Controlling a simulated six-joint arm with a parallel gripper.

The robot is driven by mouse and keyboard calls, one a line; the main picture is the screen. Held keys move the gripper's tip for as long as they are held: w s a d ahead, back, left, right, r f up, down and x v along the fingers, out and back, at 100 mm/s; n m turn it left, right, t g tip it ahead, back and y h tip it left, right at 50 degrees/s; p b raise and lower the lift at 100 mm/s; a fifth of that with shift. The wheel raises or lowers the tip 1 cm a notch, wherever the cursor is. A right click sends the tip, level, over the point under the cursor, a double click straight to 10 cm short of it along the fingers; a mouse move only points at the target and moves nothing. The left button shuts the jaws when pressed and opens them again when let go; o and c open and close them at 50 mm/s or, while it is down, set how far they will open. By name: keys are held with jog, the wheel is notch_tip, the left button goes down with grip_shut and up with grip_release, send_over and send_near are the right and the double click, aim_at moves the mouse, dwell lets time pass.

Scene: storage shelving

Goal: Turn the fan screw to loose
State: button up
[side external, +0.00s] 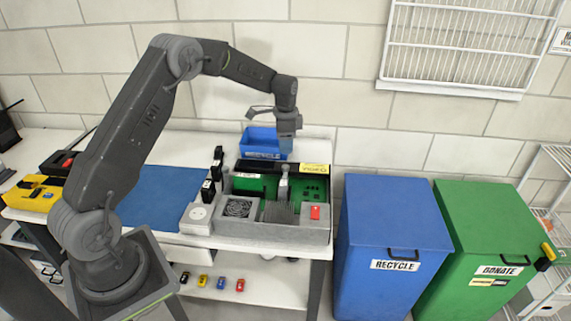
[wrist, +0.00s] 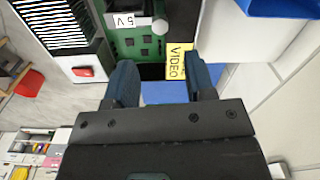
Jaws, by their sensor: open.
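The fan (side external: 239,208) sits behind a dark grille in the front left part of the grey computer case (side external: 285,233) on the bench. Its screw is too small to make out in the side view, and the fan does not show in the wrist view. My gripper (side external: 288,154) is above the back right of the case, pointing down, well away from the fan. In the wrist view my gripper (wrist: 164,72) is open and empty, with its fingers near the yellow VIDEO label (wrist: 178,60) and the green board (wrist: 122,42).
A ribbed heat sink (wrist: 58,22) and a red switch (side external: 315,212) are in the case. A blue recycle tray (side external: 262,154) stands behind it. Black upright parts (side external: 210,188) stand to the left, beside a blue mat (side external: 165,200). Blue (side external: 385,240) and green (side external: 480,235) bins stand right.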

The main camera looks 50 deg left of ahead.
aim_at(286, 166)
notch_tip(286, 166, down, 8)
jog(key=shift+f, duration=0.2)
grip_shut()
dwell(0.5)
